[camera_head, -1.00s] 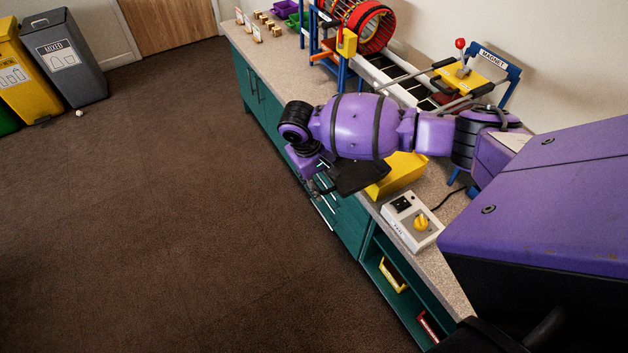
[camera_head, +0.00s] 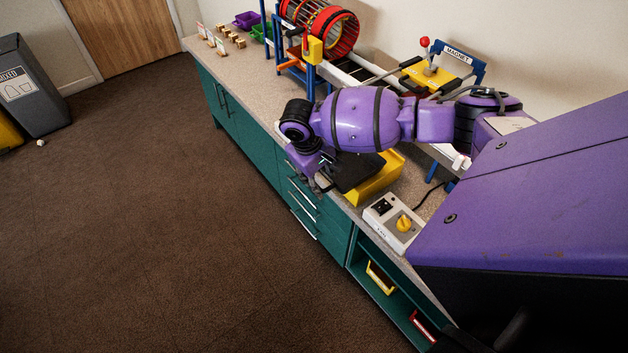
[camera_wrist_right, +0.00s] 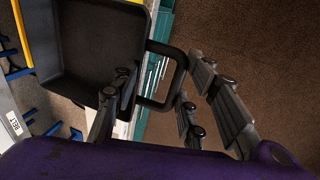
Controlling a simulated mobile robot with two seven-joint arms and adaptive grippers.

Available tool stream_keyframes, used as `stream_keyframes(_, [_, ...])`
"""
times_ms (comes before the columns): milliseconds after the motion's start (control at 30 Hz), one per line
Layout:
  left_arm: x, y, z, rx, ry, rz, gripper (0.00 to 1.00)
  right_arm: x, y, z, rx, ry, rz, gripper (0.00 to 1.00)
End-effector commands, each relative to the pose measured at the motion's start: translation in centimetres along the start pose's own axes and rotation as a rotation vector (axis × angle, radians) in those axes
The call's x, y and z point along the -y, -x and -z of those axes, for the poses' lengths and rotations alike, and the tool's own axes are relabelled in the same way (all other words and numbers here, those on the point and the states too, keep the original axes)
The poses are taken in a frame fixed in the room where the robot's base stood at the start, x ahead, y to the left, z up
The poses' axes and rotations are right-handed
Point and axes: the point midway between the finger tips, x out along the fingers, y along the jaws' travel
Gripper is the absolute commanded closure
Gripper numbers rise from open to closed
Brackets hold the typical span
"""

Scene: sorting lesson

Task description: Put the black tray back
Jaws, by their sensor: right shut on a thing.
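The black tray (camera_head: 356,171) shows beneath my right forearm in the head view, at the counter's front edge and against or above a yellow bin (camera_head: 372,188). My forearm hides part of it. In the right wrist view the tray (camera_wrist_right: 85,50) is an empty, shallow black pan with a loop handle (camera_wrist_right: 180,62). My right gripper (camera_head: 322,182) is shut on the tray at its handle side; its fingers (camera_wrist_right: 160,90) lie on both sides of the loop. I cannot tell whether the tray touches the bin. My left gripper is not in view.
A white control box (camera_head: 392,224) with a yellow knob stands on the counter (camera_head: 232,75) near the tray. A magnet rig (camera_head: 432,75) and a red drum (camera_head: 335,25) stand farther back. Open shelves hold a yellow bin (camera_head: 380,278).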

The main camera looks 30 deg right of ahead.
Motion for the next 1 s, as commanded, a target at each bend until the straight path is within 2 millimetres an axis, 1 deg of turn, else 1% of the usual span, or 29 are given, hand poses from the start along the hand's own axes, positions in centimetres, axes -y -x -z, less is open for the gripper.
stream_keyframes(100, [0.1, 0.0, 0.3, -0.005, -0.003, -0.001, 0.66, -0.9, -0.1, 0.1, -0.002, -0.003, 0.000, 0.89])
stream_keyframes(333, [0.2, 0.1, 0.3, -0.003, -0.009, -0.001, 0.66, -2.5, -0.6, -0.1, 0.000, -0.003, -0.002, 0.89])
stream_keyframes(700, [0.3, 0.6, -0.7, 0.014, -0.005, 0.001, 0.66, -4.9, -1.4, -0.1, 0.000, -0.003, -0.001, 0.89])
stream_keyframes(1000, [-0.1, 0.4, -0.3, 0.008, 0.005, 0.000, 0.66, -6.2, -1.7, -0.1, 0.000, -0.002, 0.000, 0.89])
